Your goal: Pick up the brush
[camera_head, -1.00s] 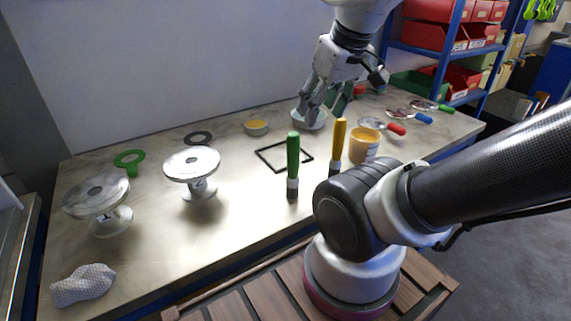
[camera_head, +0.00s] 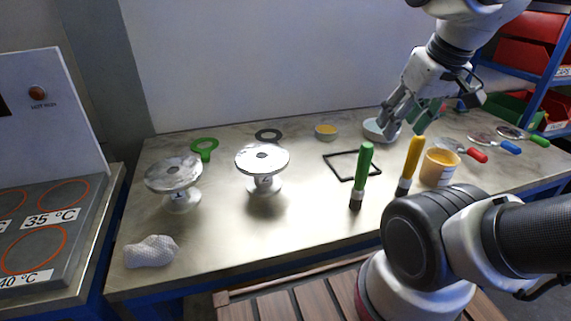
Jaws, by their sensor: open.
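Two brush-like tools stand upright on the table: one with a green handle (camera_head: 362,172) and a dark lower end, and one with a yellow handle (camera_head: 411,163) to its right. Both lean slightly, and I cannot tell which one the task means. My gripper (camera_head: 405,124) is open and empty, with its fingers pointing down over the back right of the table. It is above and behind both handles, near a white round dish (camera_head: 373,131) that it partly covers. My arm passes in front of the table's right side.
An orange-yellow jar (camera_head: 438,168) stands right of the yellow handle. A black square frame (camera_head: 339,173) lies left. Red-handled (camera_head: 476,155) and other tools lie right.

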